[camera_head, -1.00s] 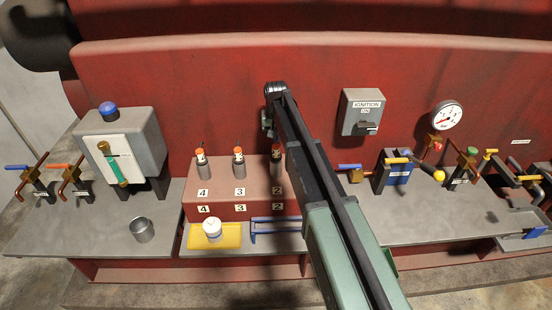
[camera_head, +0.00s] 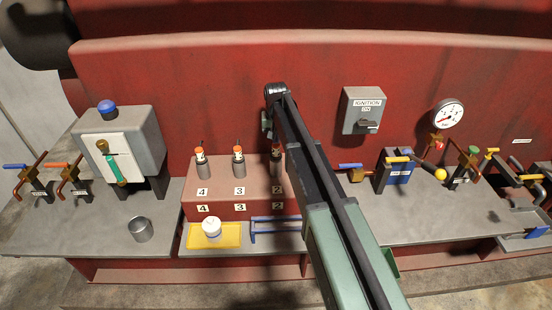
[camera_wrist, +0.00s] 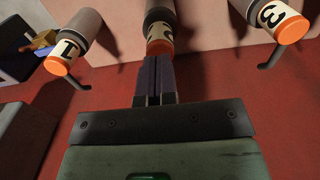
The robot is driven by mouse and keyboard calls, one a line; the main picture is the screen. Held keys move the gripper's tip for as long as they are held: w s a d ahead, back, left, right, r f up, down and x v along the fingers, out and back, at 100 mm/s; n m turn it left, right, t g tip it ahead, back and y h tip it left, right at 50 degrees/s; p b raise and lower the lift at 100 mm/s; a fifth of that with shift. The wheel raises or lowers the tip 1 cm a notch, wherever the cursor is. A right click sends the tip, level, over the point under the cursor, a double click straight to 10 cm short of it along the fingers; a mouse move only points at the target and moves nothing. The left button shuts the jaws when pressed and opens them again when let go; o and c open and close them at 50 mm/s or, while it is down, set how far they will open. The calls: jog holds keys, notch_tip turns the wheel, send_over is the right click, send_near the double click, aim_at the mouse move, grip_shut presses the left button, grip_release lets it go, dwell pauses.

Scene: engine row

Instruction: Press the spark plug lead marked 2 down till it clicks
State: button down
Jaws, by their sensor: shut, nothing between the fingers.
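The lead marked 2 is a grey boot with a cream label and an orange top. In the head view, this lead (camera_head: 277,152) stands on the red block (camera_head: 232,180), partly covered by my arm. In the wrist view, the same lead (camera_wrist: 159,30) is at top centre. My gripper (camera_wrist: 158,62) is shut and empty, its fingertips right at the orange top; I cannot tell whether they touch it. In the head view my arm hides the fingers.
Lead 1 (camera_wrist: 73,50) and lead 3 (camera_wrist: 280,20) flank lead 2 closely in the wrist view. Lead 4 (camera_head: 201,163) stands farther left in the head view. A yellow tray (camera_head: 234,240) with a white jar (camera_head: 211,228) and a blue rail (camera_head: 275,226) lie in front of the block.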

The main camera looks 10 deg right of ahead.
jog(key=shift+f+b, duration=0.9)
jog(key=shift+f, duration=0.1)
notch_tip(320, 180, up, 7)
jog(key=p, duration=0.7)
jog(key=shift+r, duration=0.2)
jog(key=shift+f, duration=0.1)
jog(key=s+f+b, duration=0.4)
jog(key=s, duration=0.6)
jog(key=s+f+n+b, duration=0.1)
jog(key=s+f+b, duration=0.4)
jog(key=s, duration=0.6)
jog(key=s+f+b, duration=0.4)
jog(key=s, duration=0.7)
jog(key=shift+f+n, duration=0.3)
jog(key=shift+n, duration=0.1)
